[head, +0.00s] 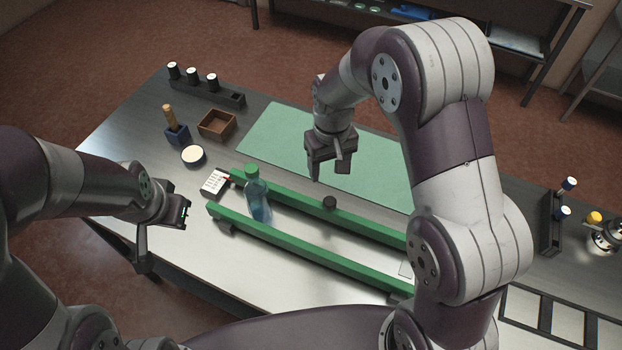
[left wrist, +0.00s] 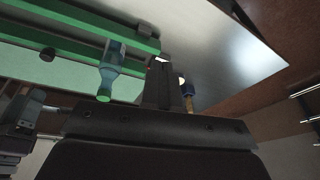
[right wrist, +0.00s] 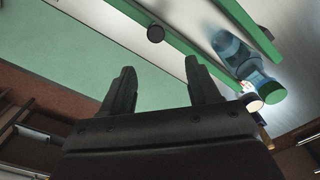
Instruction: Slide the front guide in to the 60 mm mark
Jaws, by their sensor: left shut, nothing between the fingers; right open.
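The front guide (head: 310,248) is a long green rail on the metal table, on the near side. A parallel green rear guide (head: 365,228) lies beyond it, with a dark round knob (head: 329,202) beside it. A clear blue bottle with a green cap (head: 257,200) stands between the two guides at their left end. No 60 mm mark is readable. My left gripper (head: 142,262) is shut and empty, left of the guides and apart from them. My right gripper (head: 325,170) is open and empty, above the green mat beyond the rear guide. Its fingers (right wrist: 160,76) show in the right wrist view.
A green mat (head: 275,135) covers the back of the table. A round white-topped tin (head: 193,155), a wooden tray (head: 217,123) and a dark rack (head: 232,97) stand at the back left. My right arm hides the guides' right ends.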

